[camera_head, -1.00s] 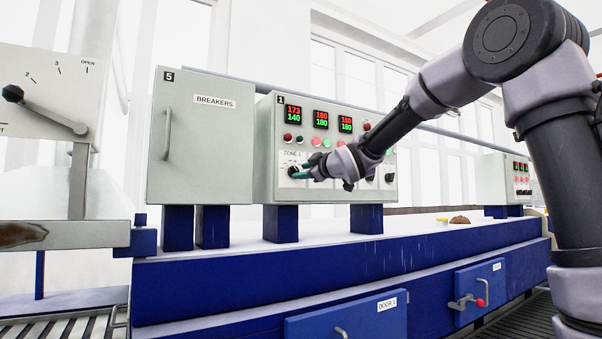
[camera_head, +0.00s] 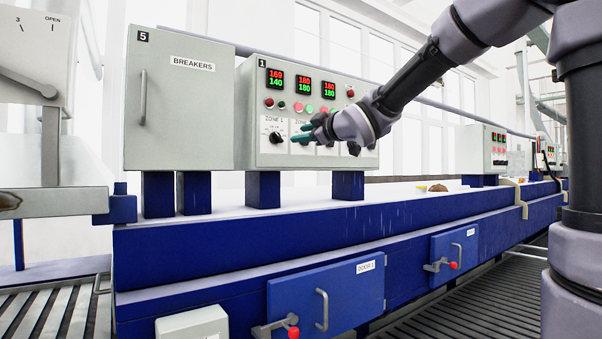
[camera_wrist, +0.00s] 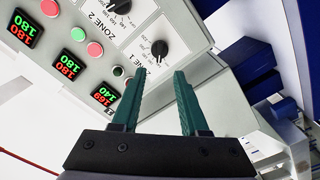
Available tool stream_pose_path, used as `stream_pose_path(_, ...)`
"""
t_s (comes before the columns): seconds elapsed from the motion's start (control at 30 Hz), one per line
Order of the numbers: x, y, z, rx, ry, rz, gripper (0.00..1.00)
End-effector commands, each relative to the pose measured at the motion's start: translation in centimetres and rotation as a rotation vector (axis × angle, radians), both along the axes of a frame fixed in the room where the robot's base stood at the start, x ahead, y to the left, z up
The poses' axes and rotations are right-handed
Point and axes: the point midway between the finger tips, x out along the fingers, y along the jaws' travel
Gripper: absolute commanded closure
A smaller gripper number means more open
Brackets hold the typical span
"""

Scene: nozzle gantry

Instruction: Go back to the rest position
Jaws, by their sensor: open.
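My gripper (camera_head: 306,132) is open and empty in front of the control panel (camera_head: 250,150), right of the ZONE 1 knob (camera_head: 275,137) in the head view. In the wrist view its two green fingers (camera_wrist: 160,78) stand apart, with the black ZONE 1 knob (camera_wrist: 160,48) beyond the tips. The fingers appear clear of the knob. The ZONE 1 display (camera_head: 275,79) reads 169 over 140. The ZONE 2 knob (camera_wrist: 120,5) is at the top edge of the wrist view.
The grey BREAKERS cabinet (camera_head: 180,115) stands left of the panel. Both stand above a long blue machine body (camera_head: 240,240) with handled doors such as DOOR 1 (camera_head: 330,297). A grey lever box (camera_head: 35,60) is at the far left. Slatted floor (camera_head: 450,315) lies at the lower right.

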Motion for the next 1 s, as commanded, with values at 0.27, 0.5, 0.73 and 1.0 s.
stream_pose_path(0.27, -0.7, -4.4, -0.9, 0.054, 0.113, -0.118, 0.56)
stream_pose_path(0.5, -8.2, -17.9, -7.6, 0.337, 0.569, -0.522, 0.56)
stream_pose_path(0.73, -20.1, -23.5, -15.8, 0.689, 1.02, -0.809, 0.56)
stream_pose_path(1.0, -26.8, -23.2, -19.5, 0.884, 1.27, -0.907, 0.56)
